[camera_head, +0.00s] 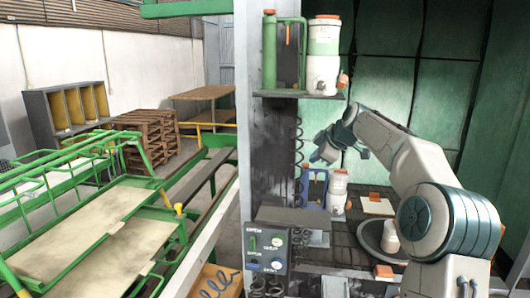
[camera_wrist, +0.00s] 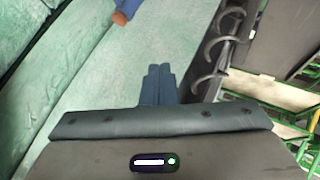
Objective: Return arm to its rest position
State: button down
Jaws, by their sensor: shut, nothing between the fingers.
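My gripper (camera_head: 323,153) is at the end of my raised, bent arm in the head view, in front of the green panelled wall and above the work surface. It points down and to the left. In the wrist view the two blue fingers (camera_wrist: 158,84) of my gripper lie side by side, shut with nothing between them. A blue thing with an orange end (camera_wrist: 123,17) shows at the top of the wrist view; I cannot tell what it is.
White containers (camera_head: 338,190) and a blue rack (camera_head: 314,187) stand below my gripper. A shelf (camera_head: 300,95) holds bottles on the pillar. A coiled hose (camera_head: 298,150) hangs beside it. A control box (camera_head: 266,250) sits lower left. A round dish (camera_head: 372,240) holds a white jar (camera_head: 390,238).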

jog(key=s+a+f+m+g+h+b, duration=0.1)
jog(key=s+a+f+m+h, duration=0.15)
jog(key=s, duration=0.75)
jog(key=s+a+f+m+g+h+b, duration=0.1)
jog(key=s+a+f+m+b, duration=0.2)
jog(key=s, duration=0.6)
jog(key=s+d+f+m, duration=0.1)
jog(key=s+f+m, duration=0.2)
jog(key=s, duration=0.6)
jog(key=s+d+f+m+g+h+b, duration=0.1)
jog(key=s+d+f+m, duration=0.1)
jog(key=s+f, duration=0.5)
jog(key=s+d+f+m+g, duration=0.1)
jog(key=s+f+m, duration=0.3)
jog(key=s, duration=0.7)
jog(key=shift+s+d+f+m+b, duration=0.15)
jog(key=shift+d+f+m+b, duration=0.2)
jog(key=shift+d+f, duration=0.25)
